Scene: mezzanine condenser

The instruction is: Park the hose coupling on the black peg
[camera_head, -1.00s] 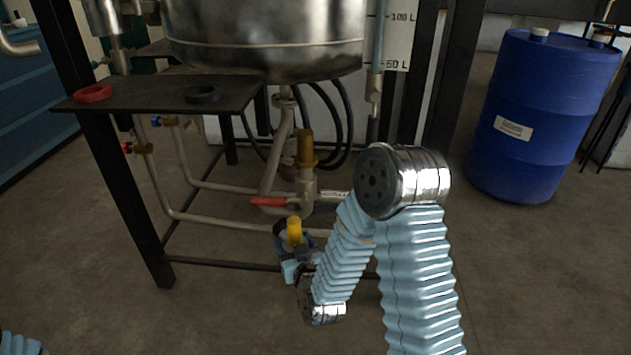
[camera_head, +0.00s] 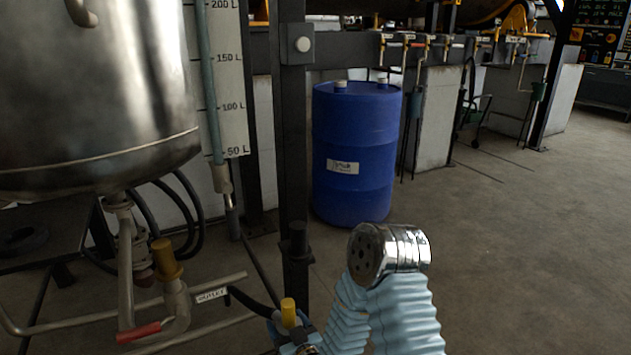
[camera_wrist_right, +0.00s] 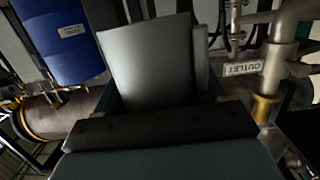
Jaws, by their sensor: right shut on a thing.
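The hose coupling shows as a yellow cylinder (camera_head: 288,312), roughly upright, at the bottom centre of the head view. My right gripper (camera_head: 291,331) is shut on it, partly hidden by my own arm and the picture's lower edge. A black hose (camera_head: 252,301) runs from the coupling up and left toward the outlet pipe. A short upright black peg (camera_head: 297,236) appears on a dark bracket at the post, above and behind the coupling and apart from it. In the right wrist view, near grey and dark surfaces hide the coupling. My left gripper is out of view.
A steel tank (camera_head: 95,95) hangs at left, above pipes with a brass valve (camera_head: 166,260) and red handle (camera_head: 138,332). A dark post (camera_head: 292,130) stands behind the peg. A blue drum (camera_head: 352,150) stands beyond it. The floor at right is clear.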

